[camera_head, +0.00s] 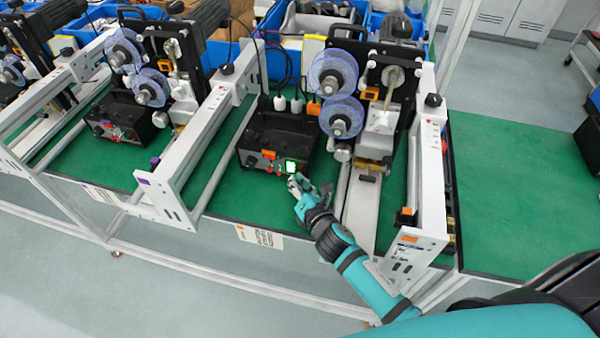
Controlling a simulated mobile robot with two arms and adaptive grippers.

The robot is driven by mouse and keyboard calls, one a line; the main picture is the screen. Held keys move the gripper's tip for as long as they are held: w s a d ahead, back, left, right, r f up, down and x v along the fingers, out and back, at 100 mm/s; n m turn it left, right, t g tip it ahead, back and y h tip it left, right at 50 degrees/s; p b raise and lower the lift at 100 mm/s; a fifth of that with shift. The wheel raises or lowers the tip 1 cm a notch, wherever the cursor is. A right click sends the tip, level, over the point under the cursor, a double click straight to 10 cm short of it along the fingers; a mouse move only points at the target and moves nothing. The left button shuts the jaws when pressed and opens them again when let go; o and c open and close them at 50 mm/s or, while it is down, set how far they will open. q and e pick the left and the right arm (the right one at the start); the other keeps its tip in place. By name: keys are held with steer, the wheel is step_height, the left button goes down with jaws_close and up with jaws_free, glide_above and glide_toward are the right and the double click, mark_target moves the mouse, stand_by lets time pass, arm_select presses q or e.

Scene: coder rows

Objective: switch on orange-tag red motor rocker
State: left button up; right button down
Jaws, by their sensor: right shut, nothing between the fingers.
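A black control box (277,140) stands on the green bench top in the middle of the view. Its front panel carries an orange tag (268,154), small knobs on the left and a lit green display or switch (291,167) on the right. A red rocker is too small to make out for sure on this panel. My right gripper (296,180) is shut and empty, just in front of and below the lit green part. I cannot tell whether its tips touch the panel. My left gripper is not in view.
A machine with clear blue reels (332,72) stands right of the box. White frame rails (204,150) flank it, the right one (432,185) near my arm. A similar black box (122,118) sits at left. Green bench (515,190) at far right is clear.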

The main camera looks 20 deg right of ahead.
stand_by(0.3)
steer(key=shift+s+a+r, duration=0.1)
steer(key=shift+s+a, duration=0.3)
steer(key=shift+s, duration=0.25)
steer(key=shift+s+a, duration=0.3)
steer(key=shift+s, duration=0.1)
steer(key=shift+s+a+r, duration=0.2)
steer(key=shift+s+a, duration=0.35)
steer(key=shift+s, duration=0.3)
steer(key=shift+s+a+r, duration=0.2)
steer(key=shift+s+a, duration=0.35)
steer(key=shift+s, duration=0.25)
